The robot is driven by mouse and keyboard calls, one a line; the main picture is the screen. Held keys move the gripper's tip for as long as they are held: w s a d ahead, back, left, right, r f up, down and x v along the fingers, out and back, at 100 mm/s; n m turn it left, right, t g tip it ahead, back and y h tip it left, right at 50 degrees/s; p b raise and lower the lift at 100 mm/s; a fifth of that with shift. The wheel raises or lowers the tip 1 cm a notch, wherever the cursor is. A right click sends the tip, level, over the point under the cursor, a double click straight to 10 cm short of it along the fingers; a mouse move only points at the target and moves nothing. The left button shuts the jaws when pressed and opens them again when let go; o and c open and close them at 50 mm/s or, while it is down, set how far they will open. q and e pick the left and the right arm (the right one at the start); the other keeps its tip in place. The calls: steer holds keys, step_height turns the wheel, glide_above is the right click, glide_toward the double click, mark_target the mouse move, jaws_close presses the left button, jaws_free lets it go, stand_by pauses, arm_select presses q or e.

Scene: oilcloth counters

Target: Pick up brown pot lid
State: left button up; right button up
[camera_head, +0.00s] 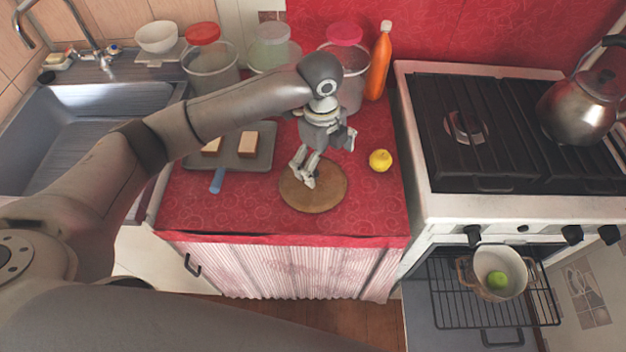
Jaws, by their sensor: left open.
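The brown pot lid (325,197) is a flat round wooden disc lying on the red oilcloth counter (240,208) near its front. My left gripper (304,180) points down over the left middle of the lid, at or just above a small dark knob between its fingers. The fingers are open, and I cannot tell if they touch the lid. The fingers hide part of the lid's centre. My right gripper does not show.
A yellow lemon (380,160) lies right of the lid. A grey tray (263,158) with bread slices is at left. Jars and an orange bottle (378,68) stand behind. A stove with a kettle (580,108) is at right; a pot (499,263) sits on the open oven's rack.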

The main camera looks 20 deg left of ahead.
arm_select(q)
steer(key=w+a+r, duration=0.2)
steer(key=a+r, duration=0.1)
steer(key=shift+m+y, duration=0.4)
step_height(320, 180, down, 6)
steer(key=shift+r, duration=0.25)
steer(key=f, duration=0.2)
steer(key=s+f+p, duration=0.1)
steer(key=f, duration=0.2)
steer(key=shift+p, duration=0.3)
steer(key=shift+f, duration=0.25)
steer(key=shift+c, duration=0.4)
steer(key=c, duration=1.2)
steer(key=shift+s, duration=0.1)
jaws_close()
